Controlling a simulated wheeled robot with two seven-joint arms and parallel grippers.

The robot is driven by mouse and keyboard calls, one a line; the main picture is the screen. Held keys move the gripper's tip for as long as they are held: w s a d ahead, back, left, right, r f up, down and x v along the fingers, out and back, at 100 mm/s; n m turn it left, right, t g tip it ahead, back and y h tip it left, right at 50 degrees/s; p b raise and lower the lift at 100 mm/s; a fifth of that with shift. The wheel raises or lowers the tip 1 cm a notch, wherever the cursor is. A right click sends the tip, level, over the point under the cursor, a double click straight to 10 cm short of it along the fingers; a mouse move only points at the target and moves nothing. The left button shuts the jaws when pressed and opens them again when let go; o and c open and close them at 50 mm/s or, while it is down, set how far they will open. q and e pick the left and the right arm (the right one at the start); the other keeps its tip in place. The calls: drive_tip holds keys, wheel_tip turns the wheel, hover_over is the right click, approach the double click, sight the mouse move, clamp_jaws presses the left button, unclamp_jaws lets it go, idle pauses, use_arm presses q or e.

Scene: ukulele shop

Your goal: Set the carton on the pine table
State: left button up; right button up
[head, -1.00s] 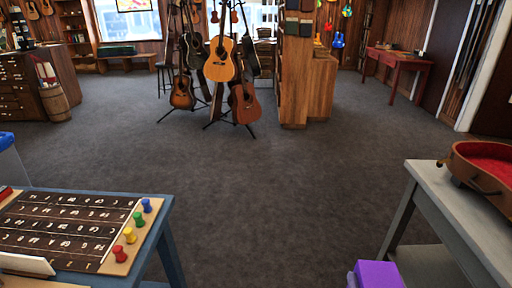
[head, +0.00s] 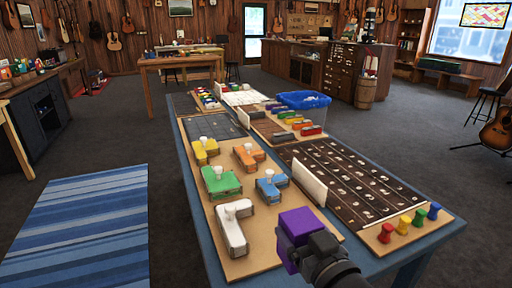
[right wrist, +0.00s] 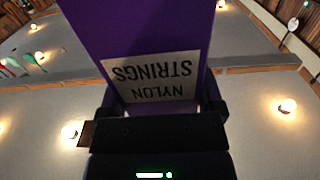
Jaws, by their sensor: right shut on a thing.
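The carton (head: 294,226) is a purple box held low in front of me, at the lower middle of the head view. In the right wrist view the carton (right wrist: 140,35) fills the upper middle and bears an upside-down "NYLON STRINGS" label. My right gripper (head: 315,250) is shut on the carton. A light-brown wooden table (head: 180,63), likely the pine table, stands farther back at the left, well away from the carton. A few items are at its far side. My left gripper is not in view.
A long blue table (head: 205,245) with puzzle boards, coloured blocks and a blue bin (head: 303,98) lies directly ahead, under the carton. A blue striped rug (head: 85,225) and open grey floor lie to its left. A dark cabinet (head: 45,108) stands at far left.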

drive_tip(key=shift+w+a+f, duration=0.15)
drive_tip(key=shift+w+a, duration=0.1)
drive_tip(key=shift+w, duration=0.05)
wheel_tip(320, 180, down, 10)
drive_tip(key=b, duration=0.5)
drive_tip(key=shift+s+d+b, duration=0.1)
drive_tip(key=shift+b, duration=0.2)
drive_tip(key=shift+r, duration=0.2)
drive_tip(key=shift+f, duration=0.2)
drive_tip(key=o, duration=1.1)
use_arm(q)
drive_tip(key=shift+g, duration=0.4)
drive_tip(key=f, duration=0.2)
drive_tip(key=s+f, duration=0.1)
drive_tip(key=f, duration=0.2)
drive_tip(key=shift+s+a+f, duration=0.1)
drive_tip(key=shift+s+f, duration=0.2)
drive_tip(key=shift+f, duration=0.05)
use_arm(e)
drive_tip(key=shift+r, duration=0.15)
